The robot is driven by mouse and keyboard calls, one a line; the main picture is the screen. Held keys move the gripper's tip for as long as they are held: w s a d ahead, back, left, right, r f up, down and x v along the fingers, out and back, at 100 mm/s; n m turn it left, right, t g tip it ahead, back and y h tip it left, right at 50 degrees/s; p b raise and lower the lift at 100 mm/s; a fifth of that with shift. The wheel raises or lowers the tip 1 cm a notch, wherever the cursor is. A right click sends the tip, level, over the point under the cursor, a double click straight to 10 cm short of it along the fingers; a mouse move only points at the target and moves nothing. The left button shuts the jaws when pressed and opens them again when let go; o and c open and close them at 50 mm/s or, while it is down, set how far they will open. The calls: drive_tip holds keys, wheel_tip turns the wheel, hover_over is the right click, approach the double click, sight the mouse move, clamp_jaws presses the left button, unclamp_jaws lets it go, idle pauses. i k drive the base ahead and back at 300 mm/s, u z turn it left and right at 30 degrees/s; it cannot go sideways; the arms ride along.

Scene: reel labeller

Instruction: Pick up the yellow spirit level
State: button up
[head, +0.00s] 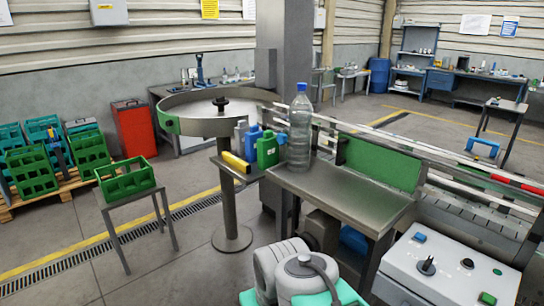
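A yellow bar, the spirit level (236,162), lies near the front edge of a small grey surface (228,168) on a single post, left of the conveyor machine. It sits at a slant, its right end close to a green container. Its vials are too small to make out. My gripper is not in view; only white and teal parts of my arm show at the bottom middle, well in front of the level.
A green container (267,151) and a blue one (252,142) stand close behind and right of the level. A tall clear bottle (300,135) stands on the metal table (345,194). A green crate (127,180) sits on a stand at left, with free floor between.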

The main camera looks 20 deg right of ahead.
sight(243, 167)
drive_tip(key=z, duration=0.15)
drive_tip(key=i, duration=0.85)
drive_tip(key=u, duration=0.7)
drive_tip(key=i, duration=0.8)
drive_tip(key=u, duration=0.05)
